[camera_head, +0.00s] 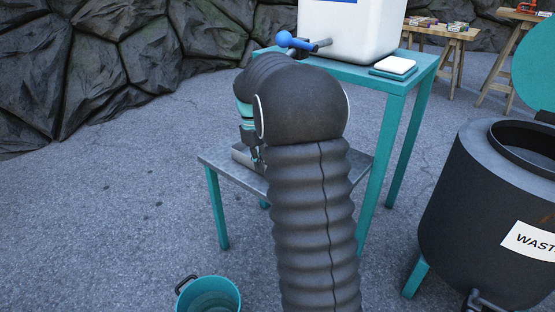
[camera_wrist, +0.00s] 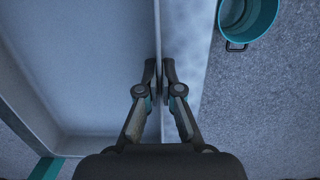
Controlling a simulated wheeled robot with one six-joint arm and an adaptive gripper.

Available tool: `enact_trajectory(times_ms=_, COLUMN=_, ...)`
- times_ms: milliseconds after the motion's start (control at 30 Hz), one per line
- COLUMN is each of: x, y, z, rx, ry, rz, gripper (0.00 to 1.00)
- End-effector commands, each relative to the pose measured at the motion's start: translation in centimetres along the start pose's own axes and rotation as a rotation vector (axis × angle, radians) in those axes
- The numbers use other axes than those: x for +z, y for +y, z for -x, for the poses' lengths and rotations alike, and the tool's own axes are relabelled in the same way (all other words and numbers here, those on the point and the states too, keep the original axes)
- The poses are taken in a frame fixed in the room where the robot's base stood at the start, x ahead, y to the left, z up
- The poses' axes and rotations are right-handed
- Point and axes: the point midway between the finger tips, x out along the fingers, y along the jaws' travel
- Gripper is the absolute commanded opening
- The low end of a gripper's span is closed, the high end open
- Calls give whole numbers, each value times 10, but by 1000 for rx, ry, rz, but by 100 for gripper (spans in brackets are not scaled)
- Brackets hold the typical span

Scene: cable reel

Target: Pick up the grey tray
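The grey tray (camera_head: 242,157) sits on the low metal-topped table (camera_head: 212,160), mostly hidden behind my arm in the head view. In the wrist view the tray (camera_wrist: 85,70) fills the left side, and it looks empty. My gripper (camera_wrist: 160,72) has its fingers close together, one on each side of the tray's thin side wall. The fingertips appear to pinch the wall near its rim. In the head view my gripper (camera_head: 257,160) points down at the tray. No gap between tray and table can be made out.
A teal bucket (camera_head: 209,295) stands on the ground in front. A higher teal table (camera_head: 400,83) behind holds a white container (camera_head: 350,30) with a blue-handled valve (camera_head: 296,41). A dark waste drum (camera_head: 480,215) stands at right. Open ground lies to the left.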

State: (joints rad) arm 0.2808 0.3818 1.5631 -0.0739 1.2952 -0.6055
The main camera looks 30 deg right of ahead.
Motion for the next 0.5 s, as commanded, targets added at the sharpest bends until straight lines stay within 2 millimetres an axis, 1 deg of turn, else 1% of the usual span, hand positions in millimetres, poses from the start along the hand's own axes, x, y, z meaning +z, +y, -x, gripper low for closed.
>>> enact_trajectory(times_ms=133, x=0, y=0, z=2, rx=1, ry=1, rz=0, gripper=0)
enact_trajectory(times_ms=233, x=1, y=0, z=12, rx=2, ry=3, rz=0, gripper=0)
enact_trajectory(times_ms=367, x=3, y=0, z=34, rx=3, ry=4, rz=0, gripper=0)
enact_trajectory(times_ms=500, x=7, y=0, z=61, rx=3, ry=3, rz=0, gripper=0)
